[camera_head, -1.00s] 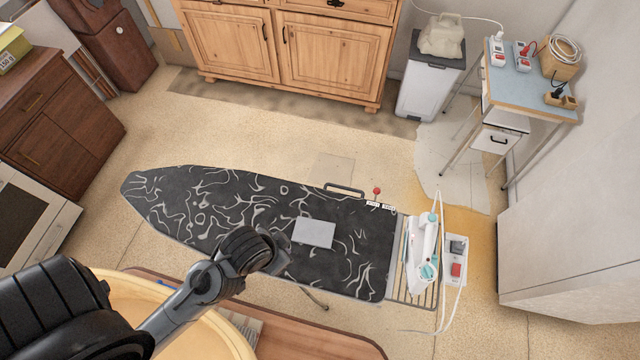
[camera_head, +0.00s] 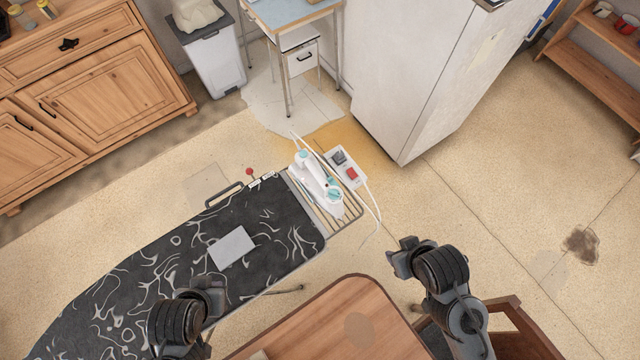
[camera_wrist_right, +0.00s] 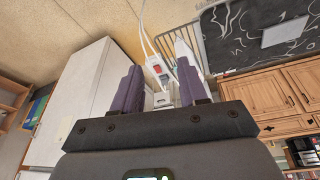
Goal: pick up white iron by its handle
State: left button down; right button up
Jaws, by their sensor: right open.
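The white iron (camera_head: 318,182), with teal parts, rests on the wire rack (camera_head: 346,212) at the right end of the ironing board. My right gripper (camera_head: 398,262) is to the lower right of the iron, apart from it. In the right wrist view, my open right gripper (camera_wrist_right: 160,88) is empty between its dark purple fingers. The iron (camera_wrist_right: 184,52) shows beyond them there, partly hidden by the right finger. My left gripper (camera_head: 212,296) is over the front edge of the board, away from the iron; its jaws cannot be made out.
The dark patterned ironing board (camera_head: 180,275) bears a pale grey sheet (camera_head: 232,247). A socket box with a red switch (camera_head: 347,168) and white cord is beside the iron. A wooden tabletop (camera_head: 345,315) and chair (camera_head: 510,320) are in front. A white cabinet (camera_head: 425,80) stands behind.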

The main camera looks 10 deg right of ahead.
jog(key=shift+o, duration=0.4)
jog(key=shift+o, duration=1.1)
